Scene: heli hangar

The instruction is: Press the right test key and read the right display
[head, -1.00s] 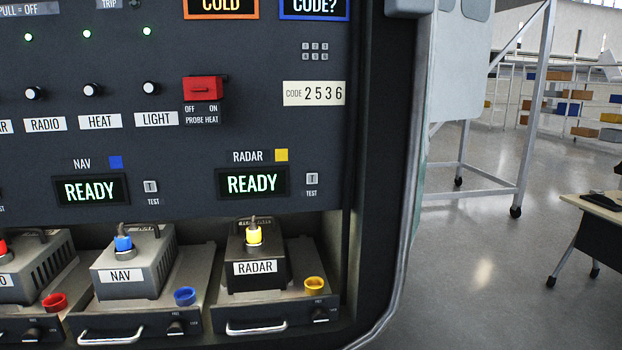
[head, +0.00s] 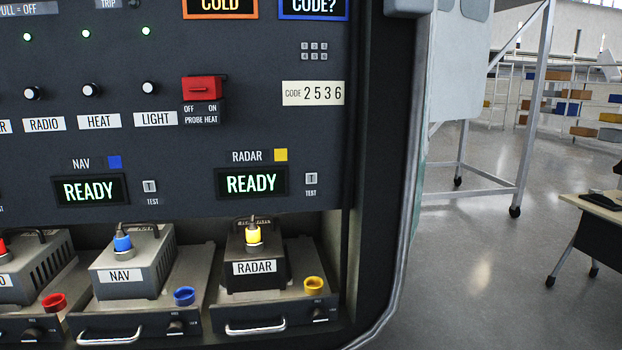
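No gripper is in view.
Below stand the RADAR box (head: 256,268) with a yellow plug and the NAV box (head: 122,275) with a blue plug, on trays with handles. A red guarded PROBE HEAT switch (head: 202,88), a keypad (head: 314,51) and a CODE 2536 label (head: 313,93) are above.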

